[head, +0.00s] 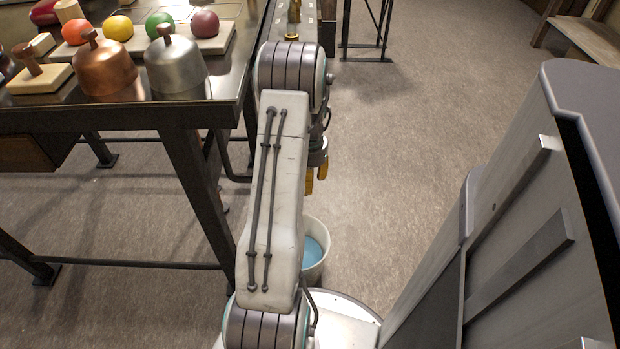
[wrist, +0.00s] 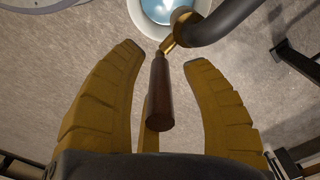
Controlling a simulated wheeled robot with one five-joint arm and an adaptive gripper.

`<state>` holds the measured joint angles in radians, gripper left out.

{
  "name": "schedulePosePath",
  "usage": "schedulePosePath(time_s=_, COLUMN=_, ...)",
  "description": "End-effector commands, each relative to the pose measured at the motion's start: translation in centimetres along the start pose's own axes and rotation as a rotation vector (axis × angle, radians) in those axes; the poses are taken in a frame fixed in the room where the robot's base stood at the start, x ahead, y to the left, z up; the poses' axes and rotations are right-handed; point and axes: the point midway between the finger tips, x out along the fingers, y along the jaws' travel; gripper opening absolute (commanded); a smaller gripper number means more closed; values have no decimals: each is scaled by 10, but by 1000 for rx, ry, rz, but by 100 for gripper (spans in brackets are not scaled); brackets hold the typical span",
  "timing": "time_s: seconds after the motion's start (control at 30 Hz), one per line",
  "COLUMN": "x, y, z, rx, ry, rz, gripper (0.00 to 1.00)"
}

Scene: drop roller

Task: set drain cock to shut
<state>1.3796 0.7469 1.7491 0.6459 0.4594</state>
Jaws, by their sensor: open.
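The drain cock shows in the wrist view as a brass fitting (wrist: 172,45) at the end of a dark bent pipe (wrist: 225,18), with a dark brown lever handle (wrist: 160,95). The handle points from the fitting toward my palm. My gripper (wrist: 160,57) is open, with one yellow finger on each side of the handle and visible gaps to both. In the head view my gripper (head: 315,178) hangs beside the bench, and my arm hides the cock. I cannot tell whether the cock is open or shut.
A white bucket (head: 325,262) with blue liquid stands on the floor below; it also shows in the wrist view (wrist: 143,14). The bench (head: 222,103) at left carries a copper bell (head: 105,68), a silver bell (head: 176,66) and several coloured balls.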

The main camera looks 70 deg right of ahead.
Motion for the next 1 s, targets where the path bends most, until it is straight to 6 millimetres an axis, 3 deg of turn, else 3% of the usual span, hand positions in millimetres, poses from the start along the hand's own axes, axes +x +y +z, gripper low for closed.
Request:
schedulePosePath(time_s=0.53, x=0, y=0, z=0, rx=0, ry=0, rz=0, gripper=0)
schedulePosePath(time_s=1.0, x=-2, y=-8, z=2, rx=-2, ry=-22, rz=12, gripper=0)
